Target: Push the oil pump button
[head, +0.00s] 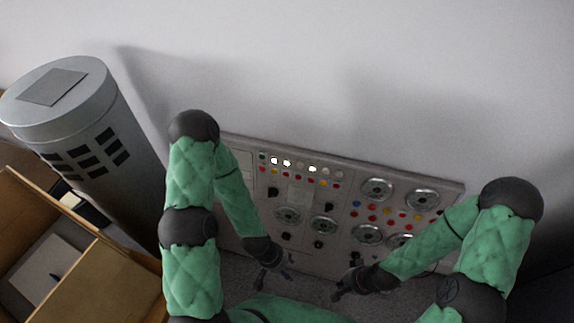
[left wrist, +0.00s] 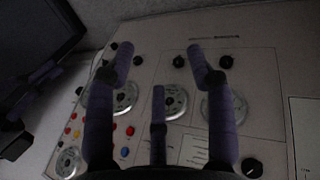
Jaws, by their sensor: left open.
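The grey control panel (head: 340,185) stands against the wall in the head view, with coloured buttons, dark knobs and round dials. I cannot read which button is the oil pump button. A row of lit and coloured buttons (head: 287,163) runs along its upper left; red, yellow and blue buttons (head: 388,212) sit among the dials at right. My left gripper (head: 280,274) is in front of the panel's lower left. In the left wrist view its spread, empty fingers (left wrist: 160,75) face the panel dials (left wrist: 173,100). My right gripper (head: 346,290) is near the panel's lower middle, small and dark.
A grey cylinder (head: 135,185) with dark slots stands left of the panel. An open cardboard box (head: 98,285) is at lower left. Wall is bare above the panel. In the left wrist view, red and blue buttons (left wrist: 128,141) and a black knob (left wrist: 252,168) show near the fingers.

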